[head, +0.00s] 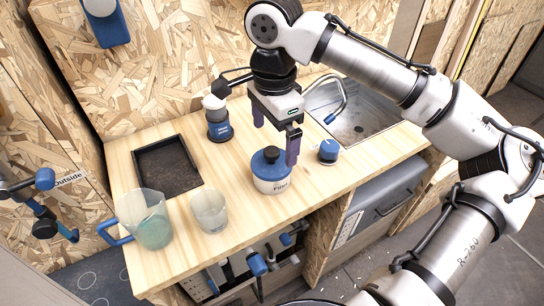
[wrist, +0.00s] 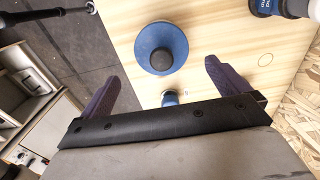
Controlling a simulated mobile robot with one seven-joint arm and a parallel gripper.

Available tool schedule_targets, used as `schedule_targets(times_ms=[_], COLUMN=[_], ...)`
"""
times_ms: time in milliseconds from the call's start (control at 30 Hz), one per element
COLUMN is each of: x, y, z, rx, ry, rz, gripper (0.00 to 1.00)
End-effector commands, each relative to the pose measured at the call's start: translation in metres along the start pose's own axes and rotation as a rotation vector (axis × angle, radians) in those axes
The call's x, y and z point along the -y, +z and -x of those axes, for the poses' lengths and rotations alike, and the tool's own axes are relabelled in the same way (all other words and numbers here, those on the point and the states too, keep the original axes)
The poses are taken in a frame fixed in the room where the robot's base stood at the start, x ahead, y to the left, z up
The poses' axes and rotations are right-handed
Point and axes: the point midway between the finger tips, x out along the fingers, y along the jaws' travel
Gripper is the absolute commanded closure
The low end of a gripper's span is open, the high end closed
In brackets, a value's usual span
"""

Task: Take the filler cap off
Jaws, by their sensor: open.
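The filler (head: 272,185) is a white round pot on the wooden counter, with part of its label showing. Its blue cap (head: 259,165) with a black knob (head: 271,153) is on top; in the wrist view the cap (wrist: 146,62) lies beyond the fingers, roughly centred between them. My gripper (head: 275,138) is open and empty, pointing down above and slightly behind the cap. Its purple fingers also show in the wrist view (wrist: 160,75), apart from the cap. The pot's body is hidden under the cap in the wrist view.
A clear jug (head: 152,220) and cup (head: 209,212) stand front left. A black tray (head: 167,167) and a blue-and-white dispenser (head: 218,122) are behind. Bare counter surrounds the filler.

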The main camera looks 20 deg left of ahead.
Motion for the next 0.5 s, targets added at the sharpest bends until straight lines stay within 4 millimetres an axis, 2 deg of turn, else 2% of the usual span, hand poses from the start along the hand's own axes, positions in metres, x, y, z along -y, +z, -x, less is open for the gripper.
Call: schedule_targets(times_ms=[167, 500], x=[0.000, 0.002], y=[0.000, -0.001], z=[-0.011, -0.056], rx=[0.001, 0.000], ry=[0.000, 0.001], rz=[0.001, 0.002], gripper=[0.00, 0.00])
